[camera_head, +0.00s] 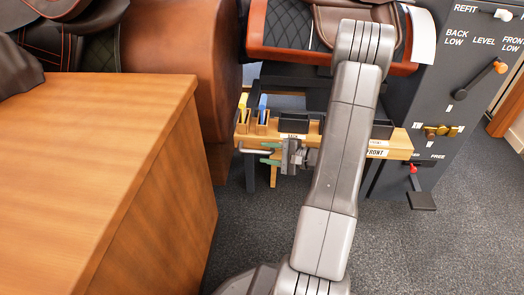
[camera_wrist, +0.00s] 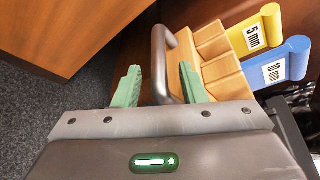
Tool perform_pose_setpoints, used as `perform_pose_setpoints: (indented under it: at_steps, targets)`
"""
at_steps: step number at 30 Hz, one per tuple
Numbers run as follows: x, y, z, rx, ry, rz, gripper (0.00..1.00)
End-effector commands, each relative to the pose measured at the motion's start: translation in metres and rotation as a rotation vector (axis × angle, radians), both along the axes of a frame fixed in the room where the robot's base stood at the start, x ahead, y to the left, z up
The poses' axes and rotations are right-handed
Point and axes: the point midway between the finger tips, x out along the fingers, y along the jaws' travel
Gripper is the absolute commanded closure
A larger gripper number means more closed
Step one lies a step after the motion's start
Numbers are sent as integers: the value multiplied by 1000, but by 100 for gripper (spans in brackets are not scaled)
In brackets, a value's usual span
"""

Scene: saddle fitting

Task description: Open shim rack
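The shim rack (camera_head: 259,127) is a light wooden block with slots, at the left end of a wooden rail in the head view. It also shows in the wrist view (camera_wrist: 215,68). A yellow 5 mm shim (camera_wrist: 254,33) and a blue 10 mm shim (camera_wrist: 276,67) stand at it. A grey bent bar handle (camera_wrist: 160,62) sticks out from the rack's front. My gripper (camera_wrist: 160,84) has green fingertips, apart, one on each side of the handle. The right fingertip is close to the bar; I cannot tell whether it touches. The rack appears shut against the rail.
A large wooden cabinet (camera_head: 95,150) fills the left. A dark panel (camera_head: 455,75) with levers and labels stands at the right. A brown saddle (camera_head: 345,25) sits above the rail. Grey carpet (camera_head: 430,250) is clear at the lower right.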

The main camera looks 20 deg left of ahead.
Motion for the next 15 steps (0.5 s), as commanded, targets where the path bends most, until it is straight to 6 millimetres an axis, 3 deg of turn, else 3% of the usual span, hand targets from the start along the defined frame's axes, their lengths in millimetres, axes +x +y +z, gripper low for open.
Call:
perform_pose_setpoints:
  at_steps: [9,15]
  targets:
    - [-5,-70,18,1,2,-6,62]
    - [-7,-97,23,0,1,-3,62]
